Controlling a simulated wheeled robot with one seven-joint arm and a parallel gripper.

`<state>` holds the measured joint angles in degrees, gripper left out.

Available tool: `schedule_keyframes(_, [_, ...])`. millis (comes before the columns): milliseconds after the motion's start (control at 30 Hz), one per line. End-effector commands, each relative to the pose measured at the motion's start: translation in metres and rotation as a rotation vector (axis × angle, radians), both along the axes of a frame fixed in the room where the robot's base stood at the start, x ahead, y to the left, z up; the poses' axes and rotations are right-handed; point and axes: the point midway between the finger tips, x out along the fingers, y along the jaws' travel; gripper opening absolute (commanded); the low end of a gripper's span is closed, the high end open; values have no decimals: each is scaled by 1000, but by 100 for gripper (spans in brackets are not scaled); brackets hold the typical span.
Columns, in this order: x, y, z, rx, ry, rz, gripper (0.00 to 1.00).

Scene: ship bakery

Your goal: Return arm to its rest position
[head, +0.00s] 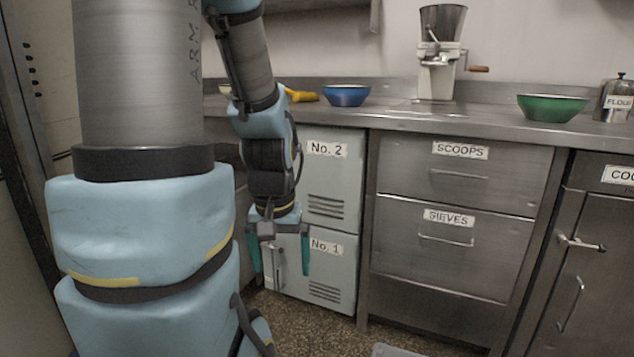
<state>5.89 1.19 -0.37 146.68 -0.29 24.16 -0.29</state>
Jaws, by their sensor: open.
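My gripper (280,262) hangs pointing down at the end of my arm, left of the middle in the head view. Its two teal fingers are apart and nothing shows between them. It is in front of the grey locker door labelled No. 1 (325,262), and I cannot tell how far from it. My arm's large light-blue and grey links fill the left side and hide part of the counter and the lockers.
A steel counter (400,117) holds a blue bowl (346,96), a yellow object (300,95), a hand mill (438,75), a green bowl (550,107) and a flour canister (613,100). The SCOOPS drawer (490,185) and SIEVES drawer (480,260) are shut. A pale object (395,350) lies low at the bottom edge.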

Motion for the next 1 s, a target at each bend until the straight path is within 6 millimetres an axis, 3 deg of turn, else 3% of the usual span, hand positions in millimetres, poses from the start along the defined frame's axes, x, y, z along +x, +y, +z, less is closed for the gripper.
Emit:
schedule_keyframes(33, [0,0,25,0,0,0,100])
schedule_keyframes(100, [0,0,42,0,0,0,100])
schedule_keyframes(800, [0,0,206,0,0,0,100])
schedule_keyframes(1000, [0,0,243,0,0,0,100])
